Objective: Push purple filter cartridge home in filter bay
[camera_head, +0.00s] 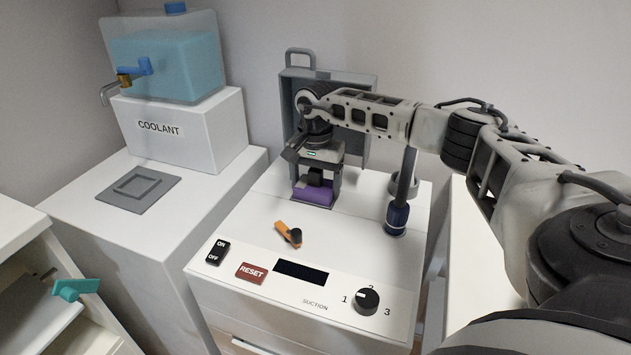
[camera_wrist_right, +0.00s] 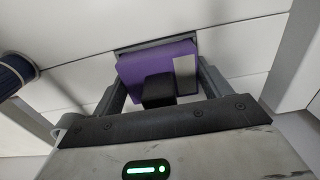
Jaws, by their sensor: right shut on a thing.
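The purple filter cartridge (camera_head: 314,192) stands at the filter bay (camera_head: 327,206) in the top of the white machine. In the right wrist view the purple cartridge (camera_wrist_right: 160,64) has a black block-shaped grip and a pale label, and its far edge meets the dark bay rim (camera_wrist_right: 141,46). My right gripper (camera_head: 318,178) is above the cartridge and shut on its black grip, with a finger on each side in the right wrist view (camera_wrist_right: 160,95). How deep the cartridge sits in the bay is hard to tell. My left gripper is not in view.
An orange lever (camera_head: 284,232) lies in front of the bay. A dark blue capped cylinder (camera_head: 396,216) stands to the right. A grey panel (camera_head: 358,150) rises behind. The front holds a switch, a RESET button (camera_head: 252,273) and a suction dial (camera_head: 367,300). A coolant tank (camera_head: 165,60) stands left.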

